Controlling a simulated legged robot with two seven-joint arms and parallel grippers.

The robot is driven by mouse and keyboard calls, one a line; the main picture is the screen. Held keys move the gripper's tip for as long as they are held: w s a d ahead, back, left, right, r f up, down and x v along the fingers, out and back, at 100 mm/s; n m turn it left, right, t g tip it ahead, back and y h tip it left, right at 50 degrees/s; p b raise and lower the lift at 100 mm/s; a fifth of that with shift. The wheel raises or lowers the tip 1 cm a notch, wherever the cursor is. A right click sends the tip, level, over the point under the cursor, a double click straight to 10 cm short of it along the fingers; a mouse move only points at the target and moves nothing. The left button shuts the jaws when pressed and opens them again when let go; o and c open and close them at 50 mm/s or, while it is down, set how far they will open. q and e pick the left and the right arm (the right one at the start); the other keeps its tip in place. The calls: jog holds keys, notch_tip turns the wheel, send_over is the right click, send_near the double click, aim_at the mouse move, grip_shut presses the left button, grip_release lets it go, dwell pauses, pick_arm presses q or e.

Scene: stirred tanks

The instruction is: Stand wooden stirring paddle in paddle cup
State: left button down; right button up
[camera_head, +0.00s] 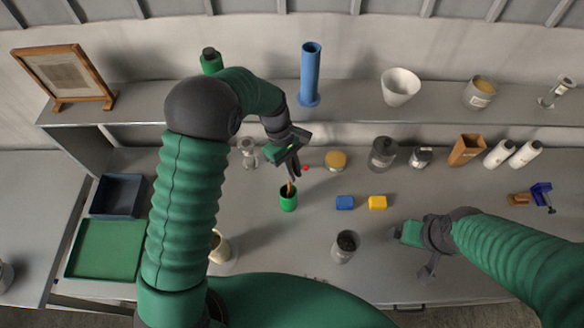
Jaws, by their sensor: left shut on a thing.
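The wooden stirring paddle (290,186) is a thin brown stick below my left gripper (293,170), which is shut on it. The paddle is roughly upright, and its upper part is hidden between the dark fingers. The green cup (288,202), which looks like the paddle cup, stands on the bench directly below. The paddle's lower end is at the cup's mouth; I cannot tell how far inside it reaches. My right gripper (428,270) hangs low over the bench at the right front, away from the cup. Its finger opening is too small to judge.
A grey container (344,246) stands in front, and a cream vessel (219,247) is partly behind my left arm. Jars and bottles line the back below a shelf (350,123). A green tray (105,249) lies left.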

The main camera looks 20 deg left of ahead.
pick_arm(q)
jog(key=shift+s+a+f, duration=0.25)
jog(key=shift+a+f, duration=0.1)
jog(key=shift+f, duration=0.1)
jog(key=c, duration=1.7)
grip_release()
jog(key=o, duration=0.3)
jog(key=shift+w, duration=0.1)
jog(key=shift+o, duration=0.2)
pick_arm(e)
jog(key=shift+s+a+f, duration=0.15)
jog(key=shift+a+f, duration=0.05)
jog(key=shift+a, duration=0.1)
pick_arm(q)
jog(key=shift+d, duration=0.25)
pick_arm(e)
jog(key=shift+d, duration=0.2)
pick_arm(q)
jog(key=b+v, duration=0.4)
jog(key=v, duration=1.2)
jog(key=shift+a+r, duration=0.15)
jog(key=shift+r, duration=0.2)
pick_arm(e)
jog(key=x, duration=0.3)
jog(key=shift+s+a+f, duration=0.1)
jog(key=shift+s+f, duration=0.25)
jog(key=shift+f, duration=0.1)
